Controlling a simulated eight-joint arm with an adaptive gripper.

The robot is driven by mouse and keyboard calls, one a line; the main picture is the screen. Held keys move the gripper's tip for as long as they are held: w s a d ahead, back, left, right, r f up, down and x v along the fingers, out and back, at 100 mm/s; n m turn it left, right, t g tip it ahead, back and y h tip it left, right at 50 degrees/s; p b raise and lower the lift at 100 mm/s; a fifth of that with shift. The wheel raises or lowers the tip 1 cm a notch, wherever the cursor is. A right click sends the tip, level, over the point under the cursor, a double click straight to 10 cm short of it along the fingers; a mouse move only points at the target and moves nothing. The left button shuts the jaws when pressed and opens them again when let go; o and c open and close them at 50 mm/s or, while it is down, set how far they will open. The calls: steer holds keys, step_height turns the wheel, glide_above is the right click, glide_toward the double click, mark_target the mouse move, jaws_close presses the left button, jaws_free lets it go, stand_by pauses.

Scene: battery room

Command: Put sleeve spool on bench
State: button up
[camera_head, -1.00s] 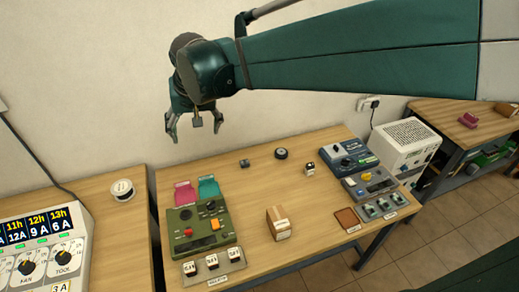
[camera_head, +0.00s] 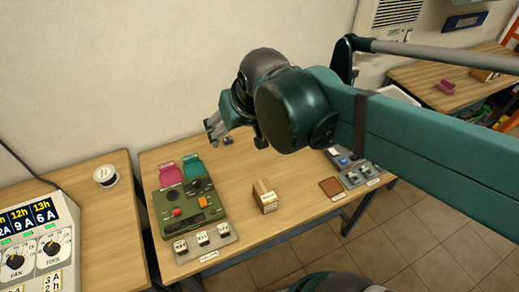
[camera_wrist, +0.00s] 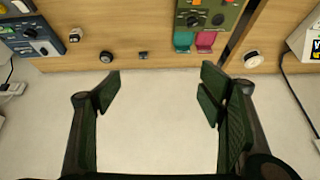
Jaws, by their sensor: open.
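A white spool (camera_head: 105,176), which looks like the sleeve spool, lies on the wooden table at the left. It also shows at the right in the wrist view (camera_wrist: 251,59). The wooden bench (camera_head: 240,185) in the middle holds several devices. My gripper (camera_head: 236,137) is above the back part of this bench, tilted toward the left, and partly hidden by my wrist. In the wrist view my gripper (camera_wrist: 160,85) has its fingers wide apart with nothing between them. The spool is clear of the fingers.
A green device (camera_head: 188,213) with pink and teal pieces behind it stands at the bench's left. A small box (camera_head: 265,195) stands near the front, with a brown tray (camera_head: 331,187) to its right. A control console (camera_head: 35,245) occupies the left table's front. A gap separates the tables.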

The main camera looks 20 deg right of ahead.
steer(key=s+d+f+t, duration=0.1)
steer(key=s+d+f, duration=0.2)
steer(key=s, duration=0.4)
steer(key=shift+d+f, duration=0.25)
steer(key=shift+d, duration=0.3)
